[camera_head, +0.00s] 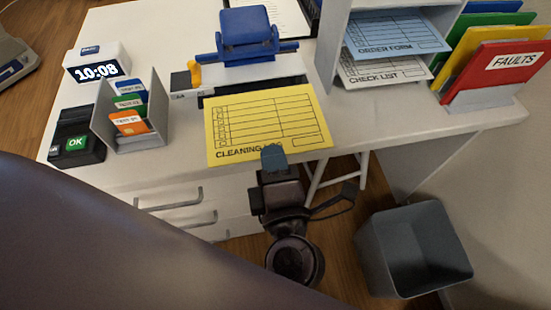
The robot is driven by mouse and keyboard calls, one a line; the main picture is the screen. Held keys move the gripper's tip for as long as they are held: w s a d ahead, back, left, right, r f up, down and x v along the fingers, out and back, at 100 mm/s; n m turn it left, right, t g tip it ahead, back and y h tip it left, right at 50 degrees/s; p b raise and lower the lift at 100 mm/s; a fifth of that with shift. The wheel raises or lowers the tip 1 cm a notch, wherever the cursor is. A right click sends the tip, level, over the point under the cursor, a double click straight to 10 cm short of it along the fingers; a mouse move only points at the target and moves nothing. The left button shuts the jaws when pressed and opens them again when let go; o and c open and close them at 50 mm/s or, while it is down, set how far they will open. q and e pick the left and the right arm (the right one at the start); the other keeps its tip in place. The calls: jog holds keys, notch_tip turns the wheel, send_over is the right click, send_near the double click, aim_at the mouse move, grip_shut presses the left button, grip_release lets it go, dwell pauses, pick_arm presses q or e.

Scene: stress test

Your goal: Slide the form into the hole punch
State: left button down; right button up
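The yellow form (262,116), printed "CLEANING LOG" with a row of checkboxes, is in front of the hole punch. The punch has a blue lever (246,27), a pale base (250,73) and a yellow knob (195,74). The form's far edge meets or overlaps the punch's front; I cannot tell whether it is inside the slot. My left gripper (273,158) is at the form's near edge, over the end of the print, and appears shut on it. Its lower finger is hidden. My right gripper is not in view.
Right are a paper shelf (332,50) and a folder rack (482,96). A grey bin (414,250) stands on the floor, lower right.

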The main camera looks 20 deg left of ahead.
pick_arm(q)
jog(key=b, duration=0.1)
send_near(259, 102)
jog(key=shift+w+a+f, duration=0.25)
jog(key=shift+w+a, duration=0.05)
jog(key=shift+w, duration=0.3)
jog(key=shift+w+a+f, duration=0.25)
jog(key=shift+w, duration=0.35)
jog(key=shift+w+a+f, duration=0.1)
jog(key=shift+w+a, duration=0.2)
jog(key=shift+w, duration=0.1)
jog(key=shift+x, duration=0.85)
jog(key=shift+p+x, duration=0.3)
jog(key=shift+x, duration=0.45)
jog(key=shift+w+a, duration=0.3)
jog(key=shift+w, duration=0.2)
jog(key=shift+w+a+f+p, duration=0.1)
jog(key=shift+w+a+p, duration=0.3)
jog(key=shift+w, duration=0.2)
jog(key=shift+w+a+f, duration=0.1)
jog(key=shift+w+a, duration=0.15)
jog(key=shift+w, duration=0.05)
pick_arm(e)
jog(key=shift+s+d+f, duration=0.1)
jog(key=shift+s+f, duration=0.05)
